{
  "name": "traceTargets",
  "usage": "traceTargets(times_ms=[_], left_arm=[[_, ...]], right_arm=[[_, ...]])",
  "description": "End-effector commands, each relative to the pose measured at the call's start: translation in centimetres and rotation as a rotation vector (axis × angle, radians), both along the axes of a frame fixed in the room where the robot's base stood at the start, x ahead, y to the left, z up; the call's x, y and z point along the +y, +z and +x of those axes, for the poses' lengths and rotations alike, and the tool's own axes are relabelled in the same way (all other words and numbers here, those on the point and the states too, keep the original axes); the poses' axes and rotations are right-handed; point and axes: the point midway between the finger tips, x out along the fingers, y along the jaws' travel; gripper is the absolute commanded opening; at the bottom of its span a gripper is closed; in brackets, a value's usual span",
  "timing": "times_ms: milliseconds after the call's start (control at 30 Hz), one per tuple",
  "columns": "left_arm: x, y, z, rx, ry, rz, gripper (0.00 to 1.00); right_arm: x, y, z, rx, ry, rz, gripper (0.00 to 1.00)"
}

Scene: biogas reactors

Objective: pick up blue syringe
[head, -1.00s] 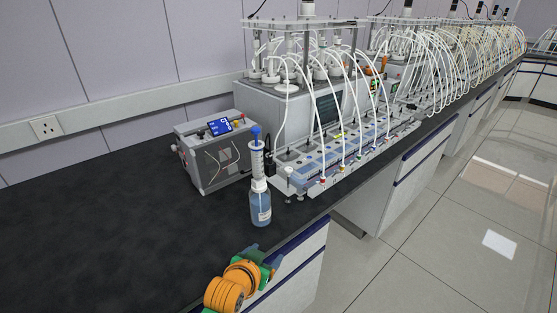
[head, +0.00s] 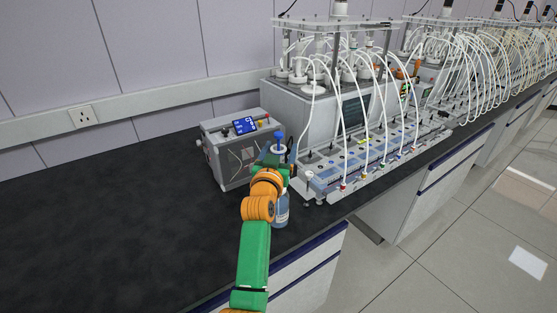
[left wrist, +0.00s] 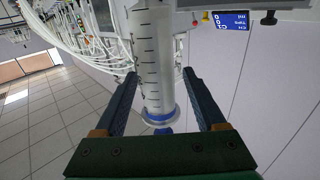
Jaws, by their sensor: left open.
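The blue syringe, a white graduated barrel with a blue top (head: 279,138), stands upright on a bottle of blue liquid (head: 281,211) on the black bench. My left gripper (head: 278,160) is at the syringe's height and hides much of its barrel in the head view. In the left wrist view, my left gripper (left wrist: 160,75) is open, with one finger on each side of the graduated syringe barrel (left wrist: 151,50). A gap shows on both sides of the barrel. My right gripper is not in view.
A grey box with a blue display (head: 245,125) stands close behind and left of the syringe. A reactor unit with white tubes (head: 370,150) stands to the right. The black bench top (head: 110,230) is clear at the left.

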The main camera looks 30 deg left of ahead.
Motion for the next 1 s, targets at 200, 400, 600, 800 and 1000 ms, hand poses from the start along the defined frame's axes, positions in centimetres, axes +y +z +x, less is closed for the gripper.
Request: traceTargets(times_ms=[200,400,600,800,1000], left_arm=[[0.3,-0.1,0.6,0.001,0.000,-0.001,0.72],[0.2,-0.1,0.6,0.001,0.000,-0.001,0.37],[0.2,-0.1,0.6,0.000,0.000,0.000,0.00],[0.2,0.0,0.6,0.000,0.000,0.000,0.00],[0.2,1.8,0.6,-0.006,0.000,0.001,0.00]], right_arm=[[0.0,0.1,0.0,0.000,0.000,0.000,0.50],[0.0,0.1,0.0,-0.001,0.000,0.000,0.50],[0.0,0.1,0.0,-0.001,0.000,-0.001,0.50],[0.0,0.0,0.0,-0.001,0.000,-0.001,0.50],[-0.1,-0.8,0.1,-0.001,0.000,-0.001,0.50]])
